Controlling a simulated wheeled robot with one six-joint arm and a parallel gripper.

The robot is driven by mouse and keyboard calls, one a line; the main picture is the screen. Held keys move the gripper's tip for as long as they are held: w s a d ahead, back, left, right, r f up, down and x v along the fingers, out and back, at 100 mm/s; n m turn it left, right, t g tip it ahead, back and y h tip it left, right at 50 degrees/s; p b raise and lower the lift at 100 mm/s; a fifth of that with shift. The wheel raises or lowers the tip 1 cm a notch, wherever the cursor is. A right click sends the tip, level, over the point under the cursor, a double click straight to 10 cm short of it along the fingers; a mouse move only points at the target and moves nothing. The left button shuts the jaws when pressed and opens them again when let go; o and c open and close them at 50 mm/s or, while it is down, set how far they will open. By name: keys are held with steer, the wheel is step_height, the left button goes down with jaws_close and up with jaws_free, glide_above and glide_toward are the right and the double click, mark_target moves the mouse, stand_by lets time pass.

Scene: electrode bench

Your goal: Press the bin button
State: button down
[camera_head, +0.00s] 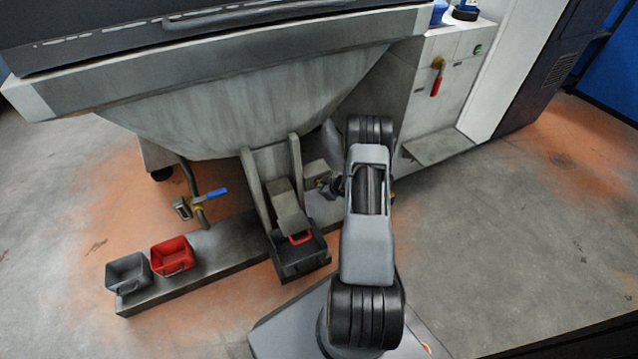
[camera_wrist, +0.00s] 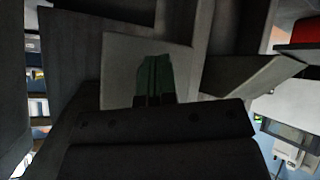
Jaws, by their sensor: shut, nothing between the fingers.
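My gripper (camera_head: 327,184) is beside the grey box (camera_head: 315,171) at the right of the chute, under the big hopper, and partly hidden by my arm. In the wrist view its fingers (camera_wrist: 154,82) are shut and empty, in front of a light grey plate (camera_wrist: 118,62). I cannot tell whether the fingertips touch the plate. No button shows on the visible part of this plate; the fingers cover its middle. A dark bin (camera_head: 300,268) with a red handle stands below the chute. A small green round button (camera_head: 477,49) shows on the white panel at the upper right.
A red bin (camera_head: 172,257) and a grey bin (camera_head: 128,272) stand on the low ledge at left. A blue-handled valve (camera_head: 216,194) is above the ledge. A red-handled valve (camera_head: 436,85) is on the right panel. The floor at right is clear.

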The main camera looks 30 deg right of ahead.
steer(key=shift+s, duration=0.1)
steer(key=shift+s+a, duration=0.1)
steer(key=shift+s, duration=0.55)
steer(key=shift+s+a+p, duration=0.15)
steer(key=shift+s+p, duration=0.1)
steer(key=shift+s, duration=1)
steer(key=shift+s+a+p, duration=0.15)
steer(key=shift+s+p, duration=0.05)
steer(key=shift+s, duration=1.05)
steer(key=w+a+r+m+g+h+p, duration=0.1)
steer(key=a+r+m+h+p, duration=0.15)
steer(key=r+p, duration=1.3)
steer(key=w+a+r+m+g+h+p, duration=0.15)
steer(key=a+r+p, duration=0.25)
steer(key=r, duration=2.3)
steer(key=s+a+r+g+p, duration=0.1)
steer(key=s+a+r+p, duration=0.4)
steer(key=r, duration=0.4)
steer(key=s+a+r+m+g+y+p, duration=0.1)
steer(key=s+a+r+p, duration=0.5)
steer(key=r, duration=0.4)
steer(key=s+a+r+g+y+p, duration=0.1)
steer(key=s+a+r+p, duration=0.4)
steer(key=r, duration=0.4)
steer(key=shift+s+a+r+m+p, duration=0.4)
steer(key=shift+s+a, duration=0.2)
steer(key=shift+s, duration=0.3)
